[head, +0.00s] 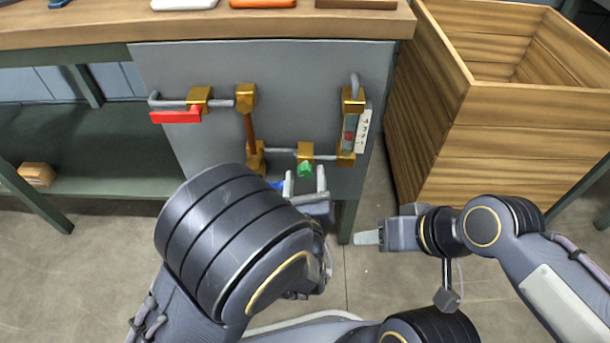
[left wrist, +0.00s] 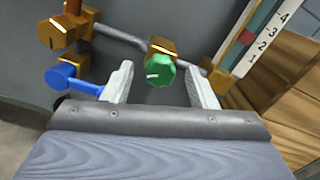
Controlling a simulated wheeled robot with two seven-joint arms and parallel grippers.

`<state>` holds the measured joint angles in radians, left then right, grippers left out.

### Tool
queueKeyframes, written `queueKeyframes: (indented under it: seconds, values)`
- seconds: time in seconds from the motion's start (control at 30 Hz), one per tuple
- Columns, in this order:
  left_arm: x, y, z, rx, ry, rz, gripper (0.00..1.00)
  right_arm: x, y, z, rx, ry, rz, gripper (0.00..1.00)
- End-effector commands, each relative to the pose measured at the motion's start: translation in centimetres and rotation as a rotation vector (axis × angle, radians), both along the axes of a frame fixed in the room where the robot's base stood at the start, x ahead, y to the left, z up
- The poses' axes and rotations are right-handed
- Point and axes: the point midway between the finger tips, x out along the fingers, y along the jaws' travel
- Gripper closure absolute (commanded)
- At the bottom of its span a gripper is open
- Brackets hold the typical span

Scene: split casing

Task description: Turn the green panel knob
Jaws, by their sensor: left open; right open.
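The green panel knob (head: 306,169) sits below a brass valve body (head: 305,151) on the grey panel's lower pipe. In the left wrist view the green knob (left wrist: 160,71) is faceted, with a white mark on its face. My left gripper (head: 305,182) is open in front of the panel. In the left wrist view its two fingers (left wrist: 155,85) stand apart, one on each side of the knob, with gaps showing. I cannot tell how far the fingertips reach along the knob. My right gripper (head: 366,238) is to the right of the panel, away from the knob, with its jaws seen edge-on.
A red lever (head: 176,117) is at the panel's upper left. A blue handle (left wrist: 75,82) is left of the knob, close to my left finger. A gauge with a numbered scale (head: 363,130) is at right. A wooden crate (head: 530,150) stands right of the panel.

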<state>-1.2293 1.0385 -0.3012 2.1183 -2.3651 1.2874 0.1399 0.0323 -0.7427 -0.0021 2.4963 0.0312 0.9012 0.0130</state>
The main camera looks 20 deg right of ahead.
Motion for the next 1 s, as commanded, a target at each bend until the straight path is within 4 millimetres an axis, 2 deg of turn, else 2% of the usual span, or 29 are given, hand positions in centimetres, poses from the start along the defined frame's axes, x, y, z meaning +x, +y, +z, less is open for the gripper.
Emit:
queueKeyframes:
  seconds: [0.2,0.4,0.57,1.0]
  values:
    - [-3.7,0.9,0.2,0.004,0.002,-0.005,0.48,0.0,0.0,1.1,0.000,0.000,0.000,0.48]
    - [-6.2,1.7,0.1,0.003,0.002,-0.003,0.48,0.0,0.0,1.5,0.000,0.000,0.000,0.48]
    - [-6.8,1.9,0.0,0.002,0.000,-0.002,0.48,0.0,0.0,1.6,0.000,0.000,0.000,0.48]
    - [-6.8,2.0,0.0,0.001,0.000,-0.001,0.48,0.0,0.0,1.5,0.000,0.000,0.000,0.48]
